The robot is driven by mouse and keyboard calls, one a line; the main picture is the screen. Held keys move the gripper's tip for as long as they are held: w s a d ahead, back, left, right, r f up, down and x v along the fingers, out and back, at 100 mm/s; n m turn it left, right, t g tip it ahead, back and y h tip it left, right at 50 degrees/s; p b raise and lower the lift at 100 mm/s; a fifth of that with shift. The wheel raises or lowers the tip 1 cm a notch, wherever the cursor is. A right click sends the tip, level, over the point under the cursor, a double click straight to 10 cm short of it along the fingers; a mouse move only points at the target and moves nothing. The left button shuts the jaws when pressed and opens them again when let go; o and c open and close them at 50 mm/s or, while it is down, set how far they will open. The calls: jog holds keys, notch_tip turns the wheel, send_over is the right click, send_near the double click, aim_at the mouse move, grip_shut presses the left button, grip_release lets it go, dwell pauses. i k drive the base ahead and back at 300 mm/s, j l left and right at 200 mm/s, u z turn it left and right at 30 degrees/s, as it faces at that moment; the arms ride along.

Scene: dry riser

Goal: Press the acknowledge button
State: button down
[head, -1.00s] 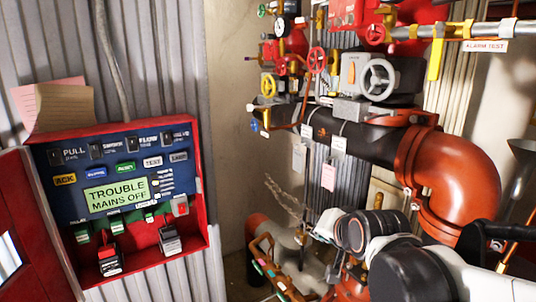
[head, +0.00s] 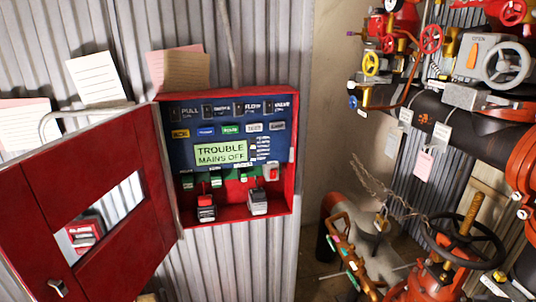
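The acknowledge button, a small yellow key marked ACK (head: 180,134), sits at the left end of the upper button row on the blue panel (head: 178,156) of the red alarm box (head: 293,150). The green display (head: 221,152) reads TROUBLE MAINS OFF. The box's red door (head: 110,190) hangs open to the left. The button shows unobstructed. My gripper is not in view.
Two plug-like blocks (head: 206,208) sit low inside the box. Papers (head: 98,78) are fixed to the corrugated wall above the door. Pipes, valves and a dark handwheel (head: 462,238) crowd the right side.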

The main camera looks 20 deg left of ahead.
aim_at(179, 133)
jog(key=u, duration=1.55)
jog(key=i+l, duration=0.15)
jog(key=l, duration=0.2)
jog(key=i+l+u, duration=0.1)
jog(key=l, duration=0.25)
jog(key=i+l, duration=0.2)
jog(key=l, duration=0.2)
